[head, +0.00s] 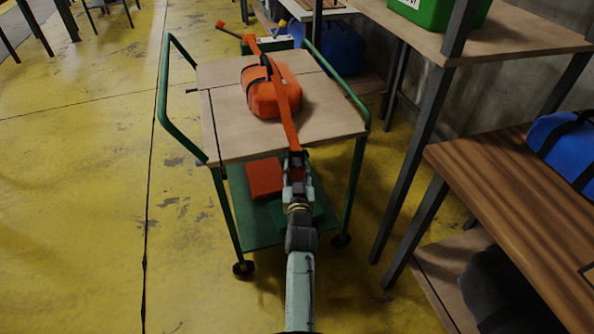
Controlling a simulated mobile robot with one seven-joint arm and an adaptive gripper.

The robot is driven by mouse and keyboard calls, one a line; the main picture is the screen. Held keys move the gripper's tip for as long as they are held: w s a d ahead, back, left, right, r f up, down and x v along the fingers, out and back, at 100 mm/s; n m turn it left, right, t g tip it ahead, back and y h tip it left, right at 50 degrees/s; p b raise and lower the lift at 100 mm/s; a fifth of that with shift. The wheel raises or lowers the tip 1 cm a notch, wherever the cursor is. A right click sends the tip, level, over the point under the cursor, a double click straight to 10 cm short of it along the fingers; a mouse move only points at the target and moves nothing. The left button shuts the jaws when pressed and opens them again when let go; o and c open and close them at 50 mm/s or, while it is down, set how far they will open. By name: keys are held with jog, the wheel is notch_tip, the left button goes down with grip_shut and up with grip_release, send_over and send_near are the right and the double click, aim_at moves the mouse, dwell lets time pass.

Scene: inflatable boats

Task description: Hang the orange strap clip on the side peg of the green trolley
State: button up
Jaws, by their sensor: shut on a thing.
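The green trolley (225,115) stands ahead of me, with a wooden top and a green tube frame. A long orange strap (284,115) runs from the trolley's far side, across its top, to my gripper. My gripper (296,160) is at the trolley's near edge, shut on the strap's near end. The orange strap clip is too small and too covered by the jaws to make out clearly. A small dark peg (192,91) sticks out from the trolley's left side, well to the left of my gripper and farther away.
An orange bag (262,98) with a dark band sits on the trolley top beside the strap. A red-orange box (264,178) lies on the lower shelf. A wooden bench (490,190) and metal rack posts stand close on the right. The yellow floor (80,200) on the left is clear.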

jog(key=o, duration=1.3)
